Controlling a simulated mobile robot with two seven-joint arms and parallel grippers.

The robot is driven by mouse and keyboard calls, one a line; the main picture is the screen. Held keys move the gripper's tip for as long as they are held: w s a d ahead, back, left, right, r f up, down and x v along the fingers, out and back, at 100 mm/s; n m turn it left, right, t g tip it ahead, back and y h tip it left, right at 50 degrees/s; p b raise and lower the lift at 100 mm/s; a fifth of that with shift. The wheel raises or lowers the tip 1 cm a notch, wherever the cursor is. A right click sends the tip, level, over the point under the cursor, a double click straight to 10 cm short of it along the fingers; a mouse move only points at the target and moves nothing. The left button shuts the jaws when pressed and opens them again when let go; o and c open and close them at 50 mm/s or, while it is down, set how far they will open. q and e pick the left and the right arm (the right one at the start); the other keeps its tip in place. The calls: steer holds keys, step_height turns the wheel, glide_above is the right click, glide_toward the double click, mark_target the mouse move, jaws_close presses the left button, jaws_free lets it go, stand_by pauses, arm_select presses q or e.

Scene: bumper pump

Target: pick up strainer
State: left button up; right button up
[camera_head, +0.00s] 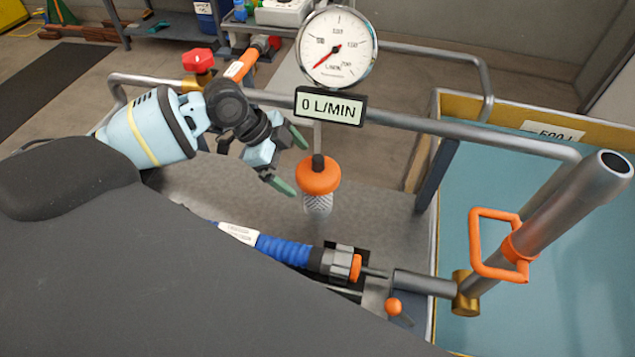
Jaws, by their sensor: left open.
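The strainer (318,202) has an orange round cap, a black knob on top and a metal mesh body below. It is in the middle of the head view, below the gauge, and looks upright. My left gripper (292,163) comes in from the left with its green-tipped fingers spread apart. Nothing is between the fingers. The fingertips are just left of the orange cap, with a small gap in the picture. My right gripper does not show.
A pressure-style dial (337,48) and a "0 L/MIN" display (331,106) stand above the strainer. A grey rail (470,130) runs behind. A blue hose (284,250) lies in front. A teal tank (560,250) and an orange-handled pipe (560,215) are at right.

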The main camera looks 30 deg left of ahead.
mark_target(317, 170)
arm_select(q)
steer(key=w+d, duration=0.1)
steer(key=d, duration=0.2)
steer(key=w+d, duration=0.1)
steer(key=shift+w+d+f+p, duration=0.1)
steer(key=shift+w+d+p, duration=0.1)
steer(key=shift+w+p, duration=0.2)
steer(key=shift+d+f, duration=0.1)
steer(key=shift+f, duration=0.3)
steer(key=c, duration=1.2)
steer(key=shift+c, duration=0.2)
steer(key=shift+r, duration=0.1)
